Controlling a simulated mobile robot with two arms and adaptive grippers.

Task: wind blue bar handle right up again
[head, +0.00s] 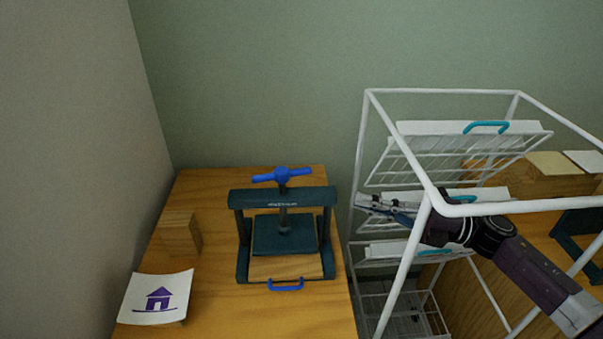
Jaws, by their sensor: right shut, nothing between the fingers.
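The blue bar handle (282,175) sits on top of the screw of a dark teal press (240,221) on the wooden table. The press plate (270,238) hangs under the crossbar, above a wooden board (260,268) at the base. I cannot tell the exact gap between plate and board. A blue pull handle (286,285) is at the front of the base. My right gripper (368,205) is shut and empty, to the right of the press and apart from it, among the bars of the white rack. My left gripper is not in view.
A white wire rack (411,167) with several tilted shelves and teal handles stands right of the table (215,300), around my right arm. A wooden block (181,234) and a paper with a purple house print (157,297) lie left of the press. A wall borders the left.

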